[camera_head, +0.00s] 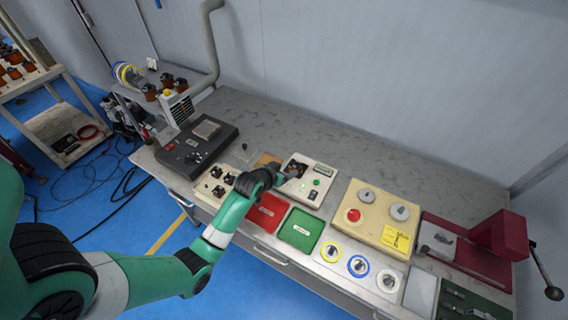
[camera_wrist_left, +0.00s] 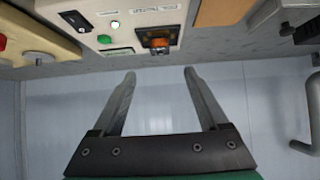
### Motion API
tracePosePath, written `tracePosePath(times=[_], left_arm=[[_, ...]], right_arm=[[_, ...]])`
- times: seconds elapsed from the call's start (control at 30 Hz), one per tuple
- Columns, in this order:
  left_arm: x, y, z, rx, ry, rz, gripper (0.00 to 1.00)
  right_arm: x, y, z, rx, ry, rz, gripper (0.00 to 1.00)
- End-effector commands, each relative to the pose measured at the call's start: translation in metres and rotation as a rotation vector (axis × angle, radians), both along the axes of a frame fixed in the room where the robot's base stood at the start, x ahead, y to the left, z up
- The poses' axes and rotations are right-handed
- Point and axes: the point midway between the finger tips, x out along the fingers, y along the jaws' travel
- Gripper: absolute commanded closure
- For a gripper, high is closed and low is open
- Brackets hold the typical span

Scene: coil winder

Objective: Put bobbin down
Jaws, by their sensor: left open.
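The bobbin (camera_wrist_left: 158,43), with a copper-orange winding, sits on a dark socket on the cream tester box (camera_wrist_left: 128,22). The tester box (camera_head: 323,170) also shows in the head view, where my gripper partly hides the bobbin's place. My left gripper (camera_wrist_left: 159,76) is open and empty. Its two fingertips are apart, and the bobbin lies just beyond them, roughly in line with the gap, not between the fingers. In the head view the left gripper (camera_head: 286,176) is over the left side of the tester. My right gripper is not in view.
A yellow box with knobs (camera_head: 378,214) stands to the right. A rack with bobbins (camera_head: 160,92) is at back left. Bench behind is clear.

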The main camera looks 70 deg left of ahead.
Motion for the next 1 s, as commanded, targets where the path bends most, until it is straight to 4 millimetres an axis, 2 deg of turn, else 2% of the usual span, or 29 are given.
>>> tracePosePath(times=[0.33,0.4,0.47,0.57,0.67,0.7,0.77,0.8,0.87,0.9,0.97,1.0], left_arm=[[0.000,-0.001,0.000,0.001,-0.002,-0.001,0.23],[0.007,-0.002,0.010,0.013,-0.019,-0.011,0.23],[0.021,-0.006,0.031,0.039,-0.058,-0.033,0.23],[0.060,-0.023,0.097,0.113,-0.180,-0.101,0.23],[0.102,-0.062,0.195,0.207,-0.366,-0.197,0.23],[0.113,-0.083,0.238,0.244,-0.450,-0.237,0.23],[0.123,-0.117,0.301,0.293,-0.580,-0.296,0.23],[0.124,-0.141,0.342,0.322,-0.668,-0.335,0.23],[0.118,-0.179,0.403,0.359,-0.807,-0.390,0.23],[0.108,-0.205,0.442,0.380,-0.900,-0.425,0.23],[0.087,-0.240,0.494,0.404,-1.039,-0.472,0.23],[0.070,-0.260,0.524,0.415,-1.126,-0.498,0.23]], right_arm=[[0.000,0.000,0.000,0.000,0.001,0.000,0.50],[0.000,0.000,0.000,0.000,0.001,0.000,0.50],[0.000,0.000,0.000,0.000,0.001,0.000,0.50],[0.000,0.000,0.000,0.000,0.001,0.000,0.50],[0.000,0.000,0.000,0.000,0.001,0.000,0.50],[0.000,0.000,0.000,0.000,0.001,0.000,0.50],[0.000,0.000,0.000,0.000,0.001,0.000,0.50],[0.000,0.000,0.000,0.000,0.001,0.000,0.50],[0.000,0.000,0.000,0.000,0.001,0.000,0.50],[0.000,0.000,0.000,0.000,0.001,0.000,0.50],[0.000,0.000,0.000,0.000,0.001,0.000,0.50],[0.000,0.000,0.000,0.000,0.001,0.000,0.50]])
